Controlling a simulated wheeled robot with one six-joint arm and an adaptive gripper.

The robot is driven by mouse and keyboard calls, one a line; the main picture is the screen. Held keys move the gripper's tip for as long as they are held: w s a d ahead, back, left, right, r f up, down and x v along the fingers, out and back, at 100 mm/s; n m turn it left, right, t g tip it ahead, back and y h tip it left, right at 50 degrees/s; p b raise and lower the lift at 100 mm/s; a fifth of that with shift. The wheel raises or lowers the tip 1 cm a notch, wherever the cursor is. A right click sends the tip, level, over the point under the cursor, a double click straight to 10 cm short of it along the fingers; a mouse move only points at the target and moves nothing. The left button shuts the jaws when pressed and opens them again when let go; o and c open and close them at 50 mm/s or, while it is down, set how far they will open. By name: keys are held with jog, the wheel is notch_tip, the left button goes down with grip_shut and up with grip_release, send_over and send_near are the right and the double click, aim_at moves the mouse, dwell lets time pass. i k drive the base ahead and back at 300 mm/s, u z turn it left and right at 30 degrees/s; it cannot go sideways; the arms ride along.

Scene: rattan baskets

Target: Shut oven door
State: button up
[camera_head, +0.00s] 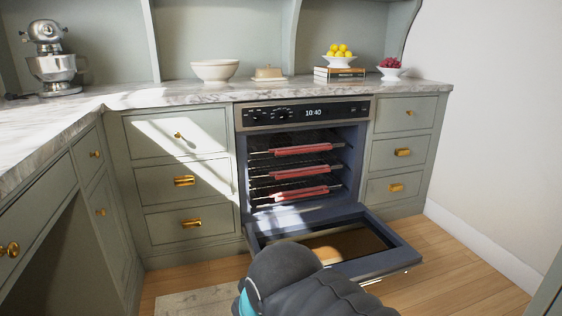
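The oven (303,113) is built into the cabinets in the middle of the view. Its door (374,266) is hinged at the bottom and hangs wide open, lying low above the floor. The open cavity shows several racks (262,181) with red strips along their front edges. My dark arm crosses the bottom centre, in front of the door's left part, and hides some of it. My gripper's fingers do not show, so its state and any contact with the door cannot be seen.
Drawers (187,206) with brass handles flank the oven. The marble counter (140,97) bears a stand mixer (52,67), a white bowl (214,70), a butter dish (268,73) and fruit bowls. A rug (195,302) lies at bottom left. Wooden floor (450,270) is free right of the door.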

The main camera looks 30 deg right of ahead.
aim_at(399, 258)
jog(key=z, duration=0.45)
jog(key=k, duration=1.15)
jog(key=z, duration=1.25)
jog(key=i, duration=0.7)
jog(key=u, duration=0.7)
jog(key=i, duration=0.4)
jog(key=u, duration=0.45)
